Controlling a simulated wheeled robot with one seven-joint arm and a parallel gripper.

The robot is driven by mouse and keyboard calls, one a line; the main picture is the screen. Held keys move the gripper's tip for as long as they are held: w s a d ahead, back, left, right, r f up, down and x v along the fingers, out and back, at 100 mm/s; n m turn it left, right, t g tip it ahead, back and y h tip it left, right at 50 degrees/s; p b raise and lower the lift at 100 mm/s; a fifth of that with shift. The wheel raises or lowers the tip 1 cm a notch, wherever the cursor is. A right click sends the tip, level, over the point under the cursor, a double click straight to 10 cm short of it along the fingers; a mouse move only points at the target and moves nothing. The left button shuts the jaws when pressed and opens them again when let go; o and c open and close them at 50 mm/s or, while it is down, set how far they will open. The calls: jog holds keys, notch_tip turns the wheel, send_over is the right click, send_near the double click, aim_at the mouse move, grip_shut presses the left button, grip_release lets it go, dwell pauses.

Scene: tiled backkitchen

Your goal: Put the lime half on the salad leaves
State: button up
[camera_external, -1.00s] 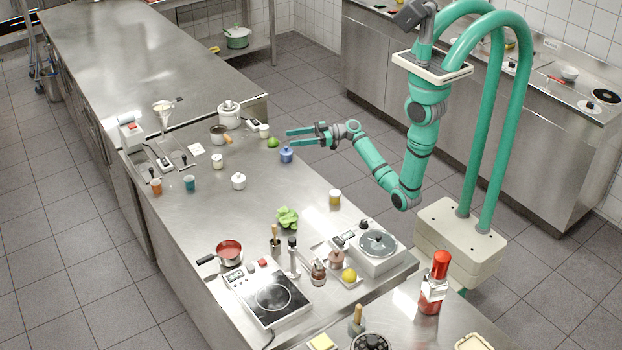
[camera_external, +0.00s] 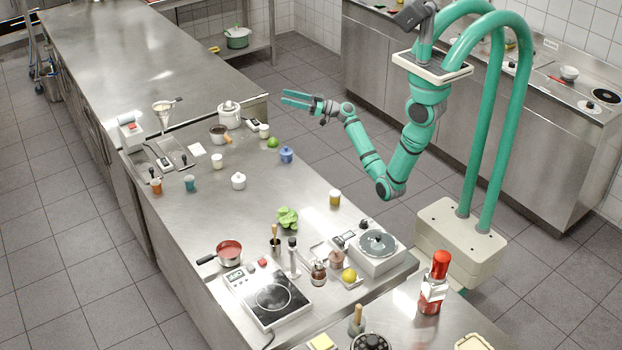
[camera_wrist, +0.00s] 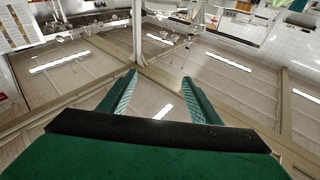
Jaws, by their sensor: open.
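A small round green thing, which looks like the lime half (camera_external: 272,142), lies near the far right edge of the steel worktop. I cannot tell at this size whether it is cut. The bright green salad leaves (camera_external: 288,218) lie in a small heap around the middle of the same worktop. My gripper (camera_external: 284,98) is open and empty, raised and apart from the green thing, above it in the external view. In the wrist view my two open fingers (camera_wrist: 159,78) have nothing between them. Neither the lime half nor the leaves can be made out there.
A blue lidded pot (camera_external: 286,155) stands close to the green thing, with a small jar (camera_external: 264,131) beside it. A pestle-like tool (camera_external: 275,243) stands just before the leaves. The worktop between is mostly clear.

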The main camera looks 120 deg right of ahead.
jog(key=s+d+r+m+g+h, duration=0.3)
jog(key=s+r+m+h, duration=0.15)
jog(key=r, duration=0.25)
jog(key=s+d+r+m+g+h, duration=0.3)
jog(key=d+r+m+g+h, duration=0.15)
jog(key=r, duration=0.25)
jog(key=s+d+r+m+g+h, duration=0.3)
jog(key=r+m+h, duration=0.15)
jog(key=r, duration=0.25)
jog(key=s+d+r+m+g+y, duration=0.15)
jog(key=s+m+g+y, duration=0.45)
jog(key=m+g, duration=0.6)
jog(key=s+r+m+g+y, duration=0.35)
jog(key=s+m+g, duration=0.55)
jog(key=m, duration=0.5)
jog(key=m+t+y, duration=0.8)
jog(key=t+y, duration=0.7)
jog(key=y, duration=0.2)
send_over(277, 142)
notch_tip(277, 142, down, 26)
notch_tip(277, 142, down, 11)
jog(key=shift+w+d+r, duration=0.1)
jog(key=shift+d, duration=0.05)
jog(key=c, duration=1.2)
